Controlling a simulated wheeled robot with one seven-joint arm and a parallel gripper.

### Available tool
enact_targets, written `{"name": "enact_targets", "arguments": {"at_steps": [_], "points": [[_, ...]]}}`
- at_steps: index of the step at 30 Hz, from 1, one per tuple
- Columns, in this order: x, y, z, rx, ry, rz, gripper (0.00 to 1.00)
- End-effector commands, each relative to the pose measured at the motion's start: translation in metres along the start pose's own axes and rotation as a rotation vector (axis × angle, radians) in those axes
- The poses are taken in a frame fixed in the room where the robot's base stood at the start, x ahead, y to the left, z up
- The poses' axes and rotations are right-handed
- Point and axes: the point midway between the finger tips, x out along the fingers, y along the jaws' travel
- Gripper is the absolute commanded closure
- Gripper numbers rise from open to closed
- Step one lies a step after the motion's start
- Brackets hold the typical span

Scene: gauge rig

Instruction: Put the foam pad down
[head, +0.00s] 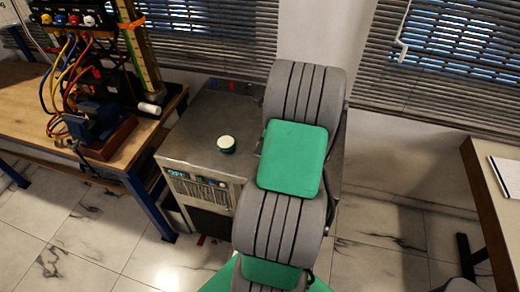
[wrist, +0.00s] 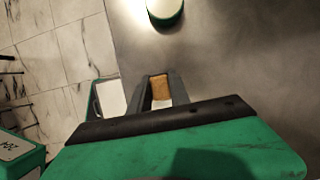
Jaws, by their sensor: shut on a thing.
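My gripper (wrist: 157,90) shows in the wrist view with its dark fingers shut on a small tan block, which I take to be the foam pad (wrist: 161,88). Only part of the pad shows between the fingers; a pale patch is visible at its lower end. The gripper is over the cabinet's grey top (wrist: 225,65), near its edge. I cannot tell how high the pad is above the top. In the head view my own arm hides the gripper and the pad.
A round green thing with a white top (head: 226,144) stands on the cabinet (head: 205,130); it also shows in the wrist view (wrist: 164,10). A wooden bench (head: 125,155) with cabled equipment stands left. Another table (head: 488,180) is at right. The cabinet top around the round thing is clear.

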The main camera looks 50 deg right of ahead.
Motion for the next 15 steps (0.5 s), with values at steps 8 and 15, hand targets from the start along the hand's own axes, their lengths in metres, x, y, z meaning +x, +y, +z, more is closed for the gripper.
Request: {"name": "enact_targets", "arguments": {"at_steps": [8,15], "points": [[0.035,-0.005,-0.009,-0.001,0.0,0.003,1.0],[0.038,-0.005,-0.011,-0.002,-0.001,0.0,1.0]]}}
